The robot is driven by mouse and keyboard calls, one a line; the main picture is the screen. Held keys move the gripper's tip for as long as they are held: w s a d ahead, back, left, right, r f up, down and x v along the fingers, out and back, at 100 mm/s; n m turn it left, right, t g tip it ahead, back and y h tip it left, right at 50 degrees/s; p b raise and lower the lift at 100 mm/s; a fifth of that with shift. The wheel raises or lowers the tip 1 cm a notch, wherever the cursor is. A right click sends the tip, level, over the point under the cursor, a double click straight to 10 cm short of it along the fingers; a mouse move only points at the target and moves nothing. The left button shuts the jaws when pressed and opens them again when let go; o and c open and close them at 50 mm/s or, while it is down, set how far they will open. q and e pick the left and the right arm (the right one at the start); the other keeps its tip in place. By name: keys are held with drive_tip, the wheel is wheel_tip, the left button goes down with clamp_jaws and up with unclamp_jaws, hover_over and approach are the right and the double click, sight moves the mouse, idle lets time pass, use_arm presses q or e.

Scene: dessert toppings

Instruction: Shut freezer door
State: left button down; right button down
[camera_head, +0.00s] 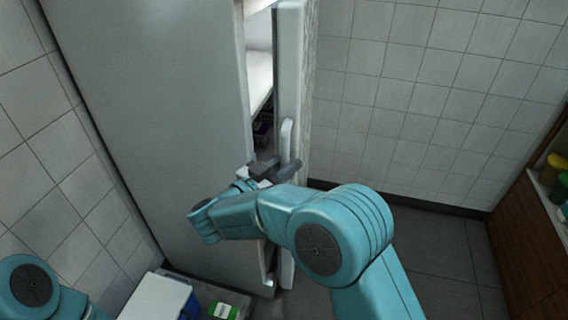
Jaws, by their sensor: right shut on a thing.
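The freezer (160,90) is a tall pale grey cabinet, left of centre. Its door (291,60) is seen nearly edge-on at the right of the cabinet and stands open by a gap. White shelves (259,75) and small dark items (262,130) show through the gap. My right gripper (280,168) is at the light vertical door handle (287,140) and is shut on it; my arm hides the lower part of the handle. Part of my left arm shows at the lower left corner, but its gripper is out of view.
A white and blue box (158,298) and a green-labelled container (222,310) are on the floor at the bottom left. A wooden shelf unit (530,235) with yellow and green jars (552,168) stands at the right. Dark floor between is clear.

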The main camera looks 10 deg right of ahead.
drive_tip(key=shift+s+f, duration=0.15)
drive_tip(key=shift+f, duration=0.2)
drive_tip(key=c, duration=1)
unclamp_jaws()
drive_tip(key=shift+s+r, duration=0.1)
drive_tip(key=shift+c, duration=0.2)
drive_tip(key=shift+r, duration=0.1)
drive_tip(key=shift+r, duration=0.1)
drive_tip(key=v, duration=0.7)
drive_tip(key=shift+a, duration=0.25)
drive_tip(key=shift+s, duration=0.1)
